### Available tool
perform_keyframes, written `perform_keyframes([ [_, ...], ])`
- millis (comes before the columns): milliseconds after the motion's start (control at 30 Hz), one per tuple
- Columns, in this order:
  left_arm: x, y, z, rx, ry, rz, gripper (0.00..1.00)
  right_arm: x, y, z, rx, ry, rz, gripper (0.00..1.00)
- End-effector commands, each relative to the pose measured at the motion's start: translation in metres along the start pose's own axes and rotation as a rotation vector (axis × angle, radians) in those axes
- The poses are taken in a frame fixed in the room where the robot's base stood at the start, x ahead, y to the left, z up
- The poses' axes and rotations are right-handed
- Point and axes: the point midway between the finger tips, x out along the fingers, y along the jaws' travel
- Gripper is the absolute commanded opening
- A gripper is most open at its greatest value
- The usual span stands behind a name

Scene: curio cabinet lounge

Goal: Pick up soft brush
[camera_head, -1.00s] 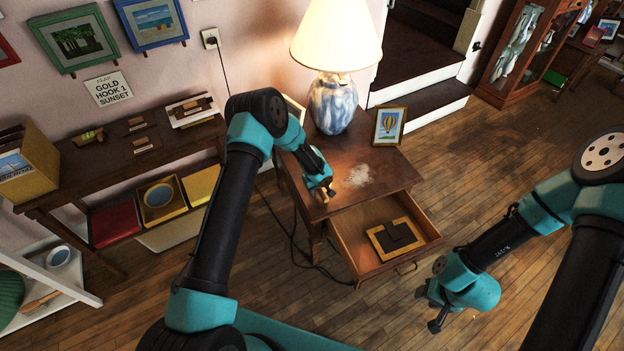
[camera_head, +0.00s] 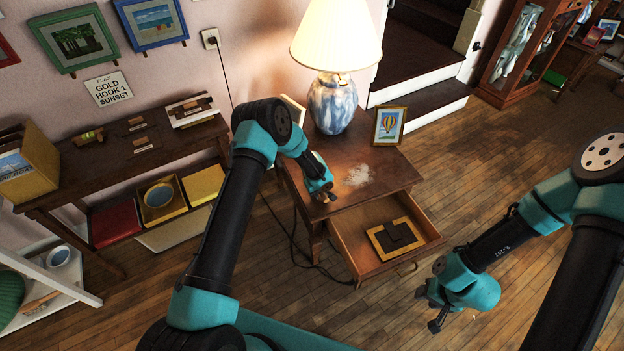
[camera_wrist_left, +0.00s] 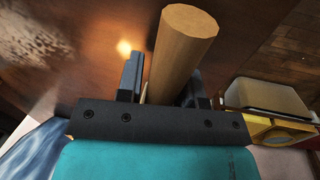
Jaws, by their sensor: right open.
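A round wooden handle (camera_wrist_left: 178,55), likely the soft brush's, stands between the two dark fingers of my left gripper (camera_wrist_left: 165,85) in the left wrist view. I cannot tell whether the fingers press on it, and no bristles show. In the head view my left gripper (camera_head: 326,198) is low over the side table's front left part, and the brush is mostly hidden there. My right gripper (camera_head: 431,307) is open and empty, over the floor to the right of the open drawer.
The side table (camera_head: 395,170) bears a lamp (camera_head: 333,104), a balloon picture (camera_head: 389,125) and a pale dusty patch (camera_head: 358,175). Its open drawer (camera_head: 350,240) holds a yellow-edged frame with dark pieces (camera_head: 396,238). A low shelf (camera_head: 75,180) stands left.

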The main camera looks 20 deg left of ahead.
Motion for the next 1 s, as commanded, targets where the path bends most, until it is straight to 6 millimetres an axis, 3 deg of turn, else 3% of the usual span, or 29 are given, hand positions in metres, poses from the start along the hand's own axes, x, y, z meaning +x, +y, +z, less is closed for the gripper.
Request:
perform_keyframes([
  [333, 0.000, 0.000, 0.000, 0.000, 0.000, 0.000, 0.00, 0.000, 0.000, 0.000, 0.000, 0.000, 0.000, 0.43],
  [733, -0.004, 0.001, -0.001, -0.001, 0.001, 0.001, 0.00, 0.000, 0.000, 0.000, 0.000, 0.000, 0.000, 0.43],
  [1000, -0.026, 0.006, -0.001, 0.000, 0.003, 0.002, 0.00, 0.000, 0.000, 0.000, 0.000, 0.000, 0.000, 0.43],
])
